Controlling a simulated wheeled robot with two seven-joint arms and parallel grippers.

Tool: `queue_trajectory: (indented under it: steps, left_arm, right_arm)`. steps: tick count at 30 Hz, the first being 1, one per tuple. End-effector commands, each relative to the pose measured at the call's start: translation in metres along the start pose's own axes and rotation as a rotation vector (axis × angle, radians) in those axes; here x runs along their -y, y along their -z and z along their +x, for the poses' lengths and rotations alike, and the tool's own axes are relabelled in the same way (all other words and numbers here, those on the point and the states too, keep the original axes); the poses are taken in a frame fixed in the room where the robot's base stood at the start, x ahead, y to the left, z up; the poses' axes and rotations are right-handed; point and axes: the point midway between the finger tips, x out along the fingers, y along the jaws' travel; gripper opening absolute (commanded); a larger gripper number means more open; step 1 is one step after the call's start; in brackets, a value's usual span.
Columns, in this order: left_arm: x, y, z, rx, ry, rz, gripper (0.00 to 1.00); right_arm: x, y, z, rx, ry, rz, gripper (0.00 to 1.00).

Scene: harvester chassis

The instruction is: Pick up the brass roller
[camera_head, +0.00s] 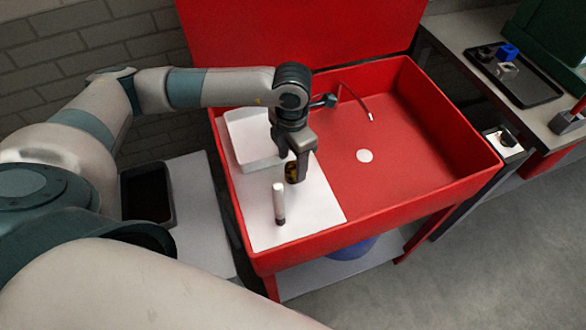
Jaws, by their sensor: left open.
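A small brass roller (290,174) with dark parts is in the red basin, over the white board on its left side. My left gripper (296,168) points down right at it, with its jaws open. One finger shows just to the right of the roller and partly covers it. I cannot tell whether the fingers touch it. My right gripper is out of view.
A white marker-like cylinder (279,201) with a dark lower end stands in front of the roller on the white board (310,212). A white bin (247,147) is behind to the left. The red basin (425,135) is mostly clear on the right, with a thin spout.

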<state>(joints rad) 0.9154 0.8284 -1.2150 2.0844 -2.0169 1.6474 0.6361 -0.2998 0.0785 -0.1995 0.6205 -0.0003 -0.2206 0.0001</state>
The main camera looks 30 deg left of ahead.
Motion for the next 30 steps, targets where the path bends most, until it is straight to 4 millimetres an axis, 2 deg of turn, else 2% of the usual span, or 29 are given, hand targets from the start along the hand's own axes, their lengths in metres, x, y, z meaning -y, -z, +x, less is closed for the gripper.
queue_trajectory:
  steps: [2,9,23,26,30]
  left_arm:
    - [0.003,-0.001,0.006,-0.003,0.001,0.0,0.55]
    - [0.002,-0.002,0.03,-0.001,0.001,-0.001,0.55]
    - [0.002,-0.002,0.032,0.0,0.0,0.0,0.55]
    - [0.002,-0.002,0.032,0.0,0.0,0.0,0.36]
    - [0.002,-0.002,0.031,0.0,0.0,0.0,0.02]
  right_arm:
    - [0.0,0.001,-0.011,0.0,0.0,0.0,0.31]
    - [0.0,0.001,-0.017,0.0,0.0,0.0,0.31]
    - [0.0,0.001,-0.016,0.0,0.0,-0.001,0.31]
    - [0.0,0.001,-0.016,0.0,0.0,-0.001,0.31]
    - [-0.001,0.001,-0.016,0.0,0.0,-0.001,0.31]
